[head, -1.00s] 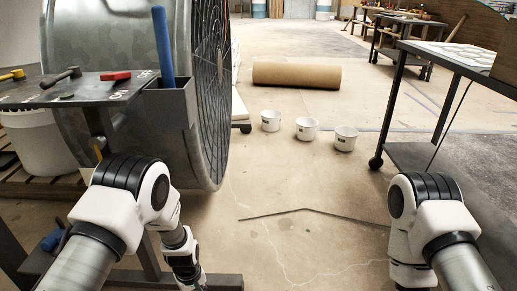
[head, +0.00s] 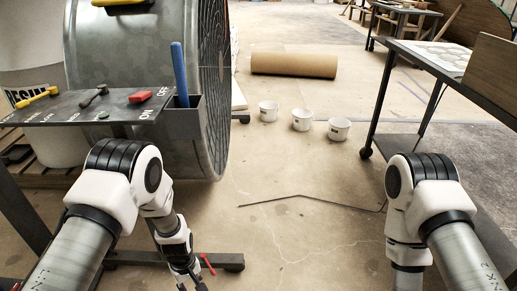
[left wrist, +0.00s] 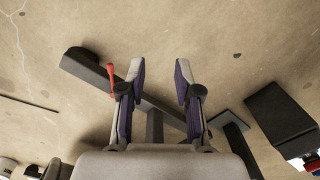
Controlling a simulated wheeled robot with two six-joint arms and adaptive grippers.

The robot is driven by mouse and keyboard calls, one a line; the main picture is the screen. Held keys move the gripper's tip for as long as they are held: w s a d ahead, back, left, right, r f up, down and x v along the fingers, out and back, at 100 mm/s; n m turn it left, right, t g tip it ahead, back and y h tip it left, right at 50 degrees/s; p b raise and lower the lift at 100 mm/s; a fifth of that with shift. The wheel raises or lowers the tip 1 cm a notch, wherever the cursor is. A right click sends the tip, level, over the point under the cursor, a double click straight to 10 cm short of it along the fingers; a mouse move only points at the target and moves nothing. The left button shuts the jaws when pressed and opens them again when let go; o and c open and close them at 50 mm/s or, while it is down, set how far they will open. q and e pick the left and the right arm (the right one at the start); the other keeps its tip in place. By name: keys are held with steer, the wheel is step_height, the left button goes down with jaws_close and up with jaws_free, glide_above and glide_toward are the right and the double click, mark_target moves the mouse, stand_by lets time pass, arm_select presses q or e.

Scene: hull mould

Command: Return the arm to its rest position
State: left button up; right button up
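My left gripper (left wrist: 160,72) is open in the left wrist view, with nothing between its two fingers and bare floor beyond them. In the head view the left gripper (head: 188,280) hangs low at the bottom, pointing down, partly cut off by the frame edge. It is below and in front of the switch panel. A thin red piece (head: 208,264) shows beside it, and in the left wrist view (left wrist: 111,80) by the left finger; I cannot tell whether they touch. My right arm reaches down at the right; its gripper is out of frame.
The switch panel (head: 60,108) has yellow, black and red handles. A grey holder (head: 184,118) with a blue rod (head: 180,75) adjoins it, before the large fan drum (head: 140,60). A stand foot (head: 225,262) lies near my left gripper. The floor between my arms is mostly clear.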

arm_select(q)
steer(key=s+a+r+m+p, duration=0.1)
steer(key=s+r+m+p, duration=0.1)
steer(key=s+r+p, duration=0.6)
steer(key=s+a+r+m+p, duration=0.2)
steer(key=s+r+p, duration=0.6)
steer(key=r+p, duration=0.5)
steer(key=s+a+r+m+p, duration=0.2)
steer(key=s+r+p, duration=0.7)
steer(key=r, duration=0.6)
steer(key=shift+a+m+t+p, duration=0.25)
steer(key=shift+m+p, duration=0.35)
steer(key=shift+p, duration=0.6)
